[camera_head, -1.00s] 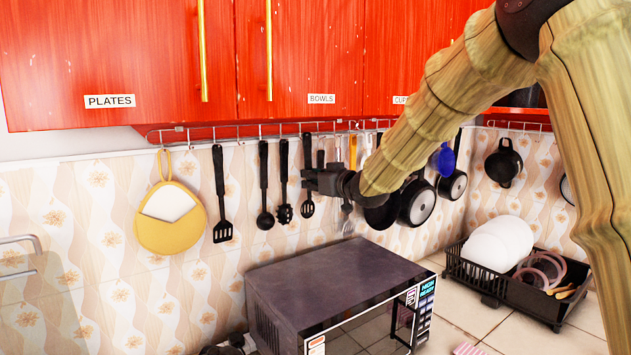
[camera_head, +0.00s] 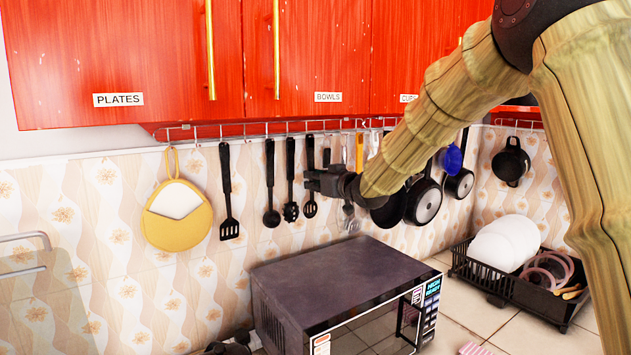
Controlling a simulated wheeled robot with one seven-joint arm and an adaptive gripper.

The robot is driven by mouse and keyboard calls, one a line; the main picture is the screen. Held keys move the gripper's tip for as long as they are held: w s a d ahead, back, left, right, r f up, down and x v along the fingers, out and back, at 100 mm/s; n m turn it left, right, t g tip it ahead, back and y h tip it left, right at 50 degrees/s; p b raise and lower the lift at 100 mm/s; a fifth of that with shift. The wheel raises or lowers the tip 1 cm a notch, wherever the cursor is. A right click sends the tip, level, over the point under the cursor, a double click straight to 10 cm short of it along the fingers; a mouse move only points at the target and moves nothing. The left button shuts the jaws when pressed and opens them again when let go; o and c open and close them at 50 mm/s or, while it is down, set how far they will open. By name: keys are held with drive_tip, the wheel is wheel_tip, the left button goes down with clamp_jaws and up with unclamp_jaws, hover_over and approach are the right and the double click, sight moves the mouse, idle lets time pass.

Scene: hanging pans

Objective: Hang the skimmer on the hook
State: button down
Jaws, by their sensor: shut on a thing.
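The skimmer (camera_head: 310,208) is a black slotted spoon, upright with its head down, in front of the tiled wall. My gripper (camera_head: 310,181) is shut on its handle, which shows above and below the fingers. The top of the handle reaches up close to the hook rail (camera_head: 255,136) under the red cabinets. The hook itself is too small to make out, and I cannot tell whether the handle's top touches it.
A black pasta spoon (camera_head: 291,211), a ladle (camera_head: 271,217) and a slotted turner (camera_head: 229,228) hang just left. Pans (camera_head: 425,202) hang at the right, partly behind my arm. A microwave (camera_head: 335,280) stands below. A dish rack (camera_head: 510,285) is at the right.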

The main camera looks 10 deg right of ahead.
drive_tip(key=c, duration=1.3)
unclamp_jaws()
drive_tip(key=shift+s+d, duration=0.1)
